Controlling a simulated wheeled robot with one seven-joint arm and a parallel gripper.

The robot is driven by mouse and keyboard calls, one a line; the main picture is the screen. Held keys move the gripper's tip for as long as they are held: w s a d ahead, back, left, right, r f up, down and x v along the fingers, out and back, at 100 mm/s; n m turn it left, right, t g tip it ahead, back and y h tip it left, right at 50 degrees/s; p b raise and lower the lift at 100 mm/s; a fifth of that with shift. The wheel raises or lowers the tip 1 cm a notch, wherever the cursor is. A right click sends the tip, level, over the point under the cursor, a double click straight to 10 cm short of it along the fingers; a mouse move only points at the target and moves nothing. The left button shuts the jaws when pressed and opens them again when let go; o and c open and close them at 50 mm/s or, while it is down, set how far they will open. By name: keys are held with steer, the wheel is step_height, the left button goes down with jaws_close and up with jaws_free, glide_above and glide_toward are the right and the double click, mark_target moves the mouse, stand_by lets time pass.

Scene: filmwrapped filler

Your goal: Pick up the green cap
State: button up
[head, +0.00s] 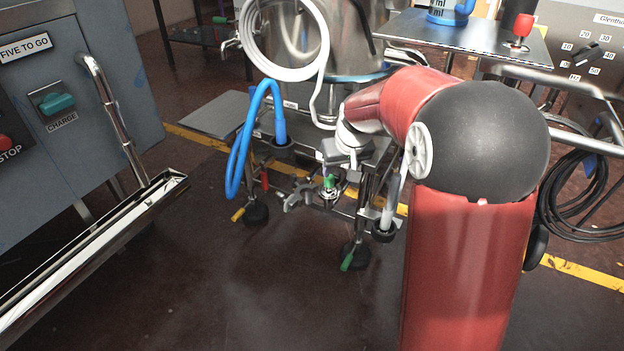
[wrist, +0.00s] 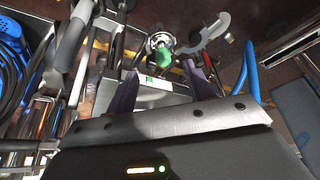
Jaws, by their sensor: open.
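The green cap (head: 329,183) sits on top of a small metal fitting at the lower front of the steel machine frame. In the wrist view, the green cap (wrist: 163,58) shows ahead of my gripper (wrist: 160,74), roughly between the two dark fingertips. The fingers are apart and hold nothing. I cannot tell whether either finger touches the cap. In the head view, the white and dark end of my arm is just above the cap, and the fingers are hard to make out.
A grey hook-shaped metal part (wrist: 207,33) lies beside the fitting. A blue hose (head: 243,140) loops at the left of the frame. A steel vessel (head: 345,40) stands above. A grey cabinet (head: 75,95) with a metal rail is at left. The floor in front is clear.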

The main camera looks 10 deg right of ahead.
glide_above(330, 178)
steer(key=s, duration=0.2)
steer(key=f, duration=0.3)
steer(key=shift+s+f, duration=0.2)
steer(key=shift+f, duration=0.2)
steer(key=x, duration=0.7)
steer(key=shift+w+d+f, duration=0.2)
steer(key=c, duration=1.1)
